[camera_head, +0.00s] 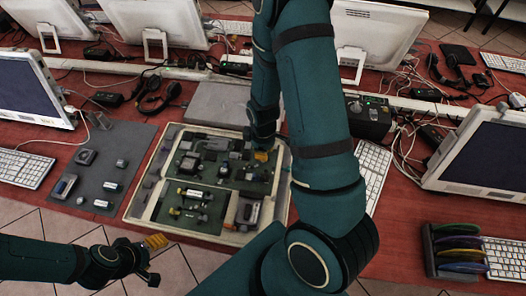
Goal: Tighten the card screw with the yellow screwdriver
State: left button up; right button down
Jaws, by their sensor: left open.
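An open beige case (135,207) with a dark green board (213,209) and several small parts lies at the table's front. A card and its screw are too small to tell apart. I cannot pick out the yellow screwdriver for certain; small yellowish parts show on the board's lower left. My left gripper (156,260) is open and empty, in front of the case's near left edge, with a yellow-orange pad on one finger. My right gripper (262,152) is over the case's far right part; a yellow-orange patch shows at its tip, and its jaws are mostly hidden.
A grey mat (93,188) with several small parts lies left of the case. A flat grey box (213,104) lies behind it. Monitors, keyboards, headsets and loose cables crowd the table's back and sides. A rack with coloured discs (460,252) stands front right.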

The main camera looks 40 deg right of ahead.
jog(key=shift+f+b, duration=0.45)
jog(key=shift+f, duration=0.05)
dwell(0.8)
jog(key=m, duration=0.6)
jog(key=m+p, duration=0.1)
jog(key=m, duration=0.5)
dwell(0.3)
